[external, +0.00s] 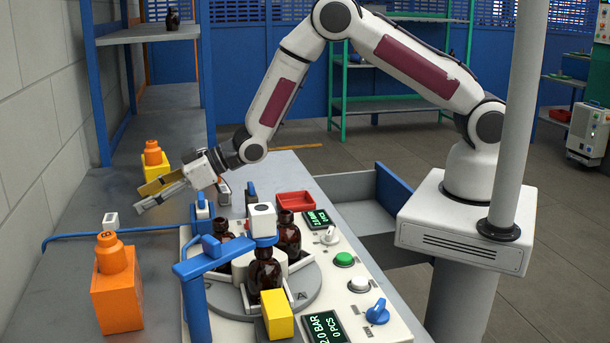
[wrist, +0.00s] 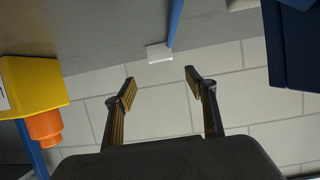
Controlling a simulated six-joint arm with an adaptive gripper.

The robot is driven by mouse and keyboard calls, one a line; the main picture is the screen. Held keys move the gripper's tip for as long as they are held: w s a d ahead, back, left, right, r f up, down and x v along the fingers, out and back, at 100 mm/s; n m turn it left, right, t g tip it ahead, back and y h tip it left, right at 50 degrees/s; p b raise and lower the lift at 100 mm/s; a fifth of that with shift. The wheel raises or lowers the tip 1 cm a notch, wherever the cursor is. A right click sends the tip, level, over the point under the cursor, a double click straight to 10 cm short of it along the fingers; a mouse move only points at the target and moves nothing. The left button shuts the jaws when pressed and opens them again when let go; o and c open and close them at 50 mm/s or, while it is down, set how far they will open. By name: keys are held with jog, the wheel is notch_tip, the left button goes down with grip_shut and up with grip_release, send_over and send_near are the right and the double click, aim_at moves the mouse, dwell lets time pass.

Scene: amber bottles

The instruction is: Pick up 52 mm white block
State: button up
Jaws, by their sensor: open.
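My gripper (external: 143,198) is open and empty above the grey table, behind and to the right of a small white block. In the wrist view its two fingers stand apart (wrist: 160,80). This small white block (external: 110,220) with a dark mark on its face is near the blue rail on the left of the table. A white piece in the wrist view (wrist: 159,52), beyond the fingertips by the table edge, seems to be the same block. A second white block (external: 262,211) is at the top of the blue fixture. I cannot tell which measures 52 mm.
A large orange box (external: 117,295) stands front left. A yellow box with an orange top (external: 153,163) is behind my gripper. The blue rail (external: 80,237) crosses the table. Several brown bottles (external: 265,272) stand on the round plate at right, with a yellow block (external: 278,315) in front.

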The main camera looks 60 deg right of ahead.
aim_at(116, 217)
jog(key=shift+s+a+f, duration=0.1)
jog(key=shift+a+f, duration=0.25)
jog(key=shift+x, duration=1.3)
jog(key=shift+d+f+x, duration=0.1)
jog(key=shift+x, duration=1.2)
jog(key=shift+d+f+x, duration=0.1)
jog(key=shift+d+x, duration=0.05)
jog(key=shift+x, duration=1.1)
jog(key=c, duration=1.2)
